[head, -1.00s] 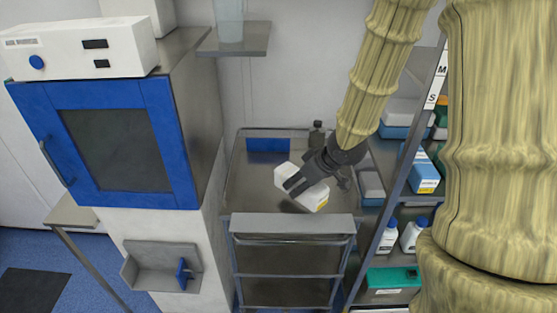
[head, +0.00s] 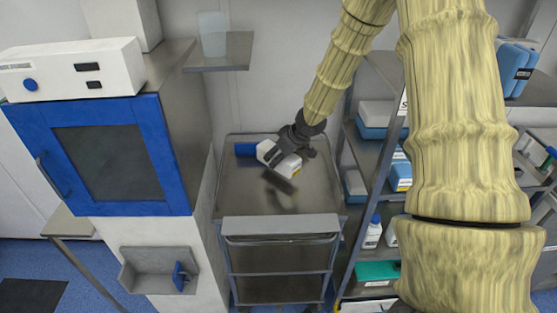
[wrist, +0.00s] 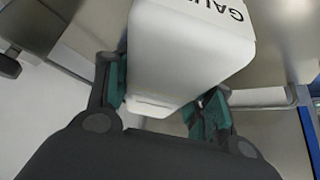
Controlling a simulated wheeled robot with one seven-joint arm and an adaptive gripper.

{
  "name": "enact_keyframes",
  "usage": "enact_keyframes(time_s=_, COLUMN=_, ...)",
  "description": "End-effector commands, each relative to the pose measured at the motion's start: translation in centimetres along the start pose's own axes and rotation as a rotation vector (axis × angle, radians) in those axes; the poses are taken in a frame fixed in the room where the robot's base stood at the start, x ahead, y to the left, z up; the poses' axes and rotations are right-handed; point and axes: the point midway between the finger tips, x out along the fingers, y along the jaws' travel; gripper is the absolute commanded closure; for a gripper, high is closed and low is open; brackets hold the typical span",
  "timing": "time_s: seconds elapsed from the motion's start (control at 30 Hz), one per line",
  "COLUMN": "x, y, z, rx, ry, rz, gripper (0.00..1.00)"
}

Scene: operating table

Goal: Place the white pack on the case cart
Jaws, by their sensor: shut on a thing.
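The white pack (head: 286,163) is held in my gripper (head: 283,157) above the top of the case cart in the head view. The pack is tilted, and a yellow patch shows near its lower right end. In the wrist view the white pack (wrist: 185,55) sits between the two fingers of my gripper (wrist: 165,105), with part of a dark printed word on it. The case cart (head: 250,200) is a grey metal cart with a flat top and shelves below. A dark shadow lies on the cart top under the pack, which appears to be above the surface.
A blue item (head: 245,149) is at the back left of the cart top. A shelf rack (head: 352,180) with boxes and bottles stands close on the right. A blue-doored cabinet (head: 108,100) stands on the left. The front of the cart top is clear.

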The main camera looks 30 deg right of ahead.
Motion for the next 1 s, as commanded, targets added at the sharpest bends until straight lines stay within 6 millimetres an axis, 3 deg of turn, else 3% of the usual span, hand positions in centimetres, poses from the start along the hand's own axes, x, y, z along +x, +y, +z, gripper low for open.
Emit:
enact_keyframes(time_s=0.4, x=2.7, y=0.1, z=1.5, rx=-0.003, ry=-0.002, rz=0.000, gripper=0.78)
enact_keyframes(time_s=0.93, x=3.4, y=0.1, z=1.9, rx=-0.001, ry=0.000, rz=0.000, gripper=0.78)
enact_keyframes(time_s=0.97, x=3.4, y=0.1, z=2.0, rx=-0.001, ry=0.000, rz=0.000, gripper=0.43)
enact_keyframes(time_s=1.0, x=3.3, y=0.1, z=1.9, rx=-0.001, ry=0.000, rz=0.000, gripper=0.36)
